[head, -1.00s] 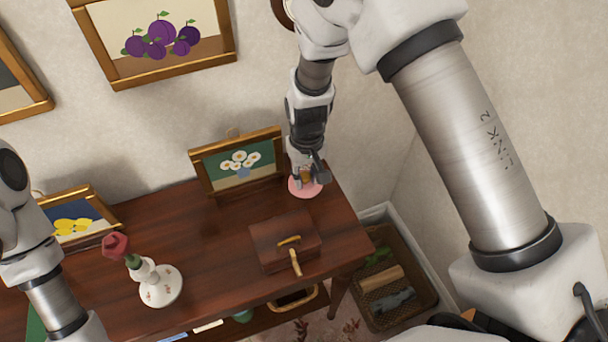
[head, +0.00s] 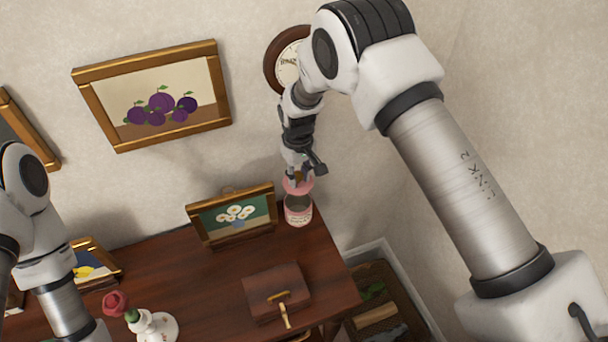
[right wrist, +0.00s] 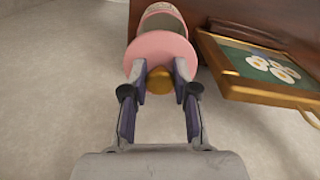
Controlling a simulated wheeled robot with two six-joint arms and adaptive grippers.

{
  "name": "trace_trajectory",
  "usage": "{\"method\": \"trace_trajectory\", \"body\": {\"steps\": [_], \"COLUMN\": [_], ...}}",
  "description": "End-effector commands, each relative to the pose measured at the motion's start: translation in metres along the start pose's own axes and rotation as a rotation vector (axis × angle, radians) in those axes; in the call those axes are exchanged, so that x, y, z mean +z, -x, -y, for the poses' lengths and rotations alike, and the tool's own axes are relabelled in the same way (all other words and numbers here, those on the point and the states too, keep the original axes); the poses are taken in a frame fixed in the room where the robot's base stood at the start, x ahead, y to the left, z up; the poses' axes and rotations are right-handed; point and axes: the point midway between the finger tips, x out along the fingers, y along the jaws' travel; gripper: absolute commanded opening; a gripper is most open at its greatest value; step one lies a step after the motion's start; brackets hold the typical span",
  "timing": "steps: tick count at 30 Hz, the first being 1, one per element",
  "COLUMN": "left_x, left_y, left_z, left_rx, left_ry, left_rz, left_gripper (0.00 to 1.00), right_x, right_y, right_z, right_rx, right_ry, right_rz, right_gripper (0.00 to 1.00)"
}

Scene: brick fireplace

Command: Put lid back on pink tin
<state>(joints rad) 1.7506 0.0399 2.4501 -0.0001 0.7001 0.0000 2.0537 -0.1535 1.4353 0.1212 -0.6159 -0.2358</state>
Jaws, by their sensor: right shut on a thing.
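The pink tin (head: 298,216) stands upright at the back right corner of the brown table, its dark open mouth facing up. My right gripper (head: 298,176) is shut on the round knob of the pink lid (head: 296,187) and holds it just above the tin. In the right wrist view the gripper (right wrist: 160,82) grips the gold knob (right wrist: 159,82), with the lid (right wrist: 158,50) beyond the fingers. The tin (right wrist: 163,16) shows past the lid, partly hidden by it. My left arm is at the left edge; its gripper is out of view.
A framed daisy picture (head: 233,215) stands close left of the tin. A brown box (head: 274,290) with a gold handle lies nearer the front. A white vase (head: 157,326) with a red flower stands left. A wall clock (head: 284,62) hangs behind my right arm.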

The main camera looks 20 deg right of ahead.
Motion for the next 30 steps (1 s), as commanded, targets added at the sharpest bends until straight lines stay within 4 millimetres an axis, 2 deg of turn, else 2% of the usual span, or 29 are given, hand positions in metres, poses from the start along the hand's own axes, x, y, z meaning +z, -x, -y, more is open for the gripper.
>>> {"method": "trace_trajectory", "body": {"steps": [5,15,19,30], "left_x": [0.000,0.000,0.000,0.000], "left_y": [-0.007,-0.037,-0.042,-0.043], "left_z": [0.000,0.000,0.000,0.000], "left_rx": [0.000,0.000,0.000,0.000], "left_ry": [0.000,0.000,0.000,0.000], "left_rz": [0.001,0.001,0.001,0.001], "left_gripper": [0.40,0.40,0.40,0.40], "right_x": [0.001,0.001,0.001,0.001], "right_y": [-0.011,-0.050,-0.060,-0.066], "right_z": [0.000,0.001,0.001,0.000], "right_rx": [-0.001,-0.002,-0.001,-0.001], "right_ry": [0.000,-0.001,-0.001,-0.001], "right_rz": [0.003,0.003,0.002,0.002], "right_gripper": [0.00,0.00,0.00,0.00]}}
